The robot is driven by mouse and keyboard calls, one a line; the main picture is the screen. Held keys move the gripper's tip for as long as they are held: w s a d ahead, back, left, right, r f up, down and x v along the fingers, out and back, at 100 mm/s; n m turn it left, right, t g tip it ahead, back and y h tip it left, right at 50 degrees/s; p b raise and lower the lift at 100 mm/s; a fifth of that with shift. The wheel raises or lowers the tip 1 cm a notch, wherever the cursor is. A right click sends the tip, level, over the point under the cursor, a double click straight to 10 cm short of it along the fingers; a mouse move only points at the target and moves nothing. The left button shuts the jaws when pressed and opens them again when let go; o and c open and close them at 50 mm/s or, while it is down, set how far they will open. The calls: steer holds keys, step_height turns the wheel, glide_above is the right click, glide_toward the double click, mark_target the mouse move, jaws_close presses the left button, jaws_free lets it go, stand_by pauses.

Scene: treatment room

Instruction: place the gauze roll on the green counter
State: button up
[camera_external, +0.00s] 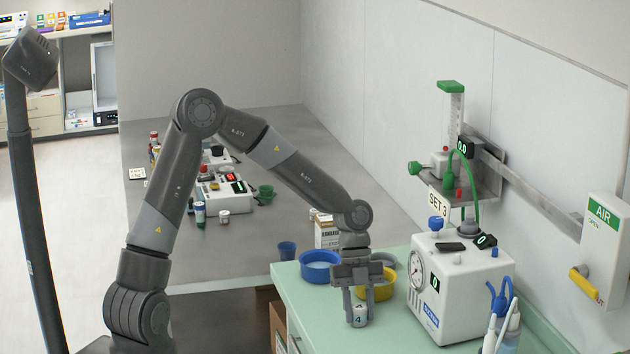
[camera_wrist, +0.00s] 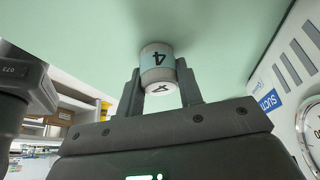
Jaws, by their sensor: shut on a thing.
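The gauze roll (camera_external: 360,316) is a small white cylinder with a pale teal band marked 4. My gripper (camera_external: 358,306) points down over the green counter (camera_external: 393,327) and is shut on the roll, one finger on each side. In the wrist view the roll (camera_wrist: 157,68) sits upright between the fingertips (camera_wrist: 159,82), with the green counter top (camera_wrist: 85,40) behind it. Whether the roll's base touches the counter cannot be told.
A blue bowl (camera_external: 320,267) and a yellow bowl (camera_external: 377,289) stand on the counter behind my gripper. A white suction unit with a gauge (camera_external: 460,285) stands close on the right, bottles (camera_external: 507,330) at front right. A box (camera_external: 327,233) is behind. The counter's front left is clear.

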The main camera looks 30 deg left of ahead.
steer(key=shift+f, duration=0.15)
steer(key=o, duration=0.9)
steer(key=shift+o, duration=0.2)
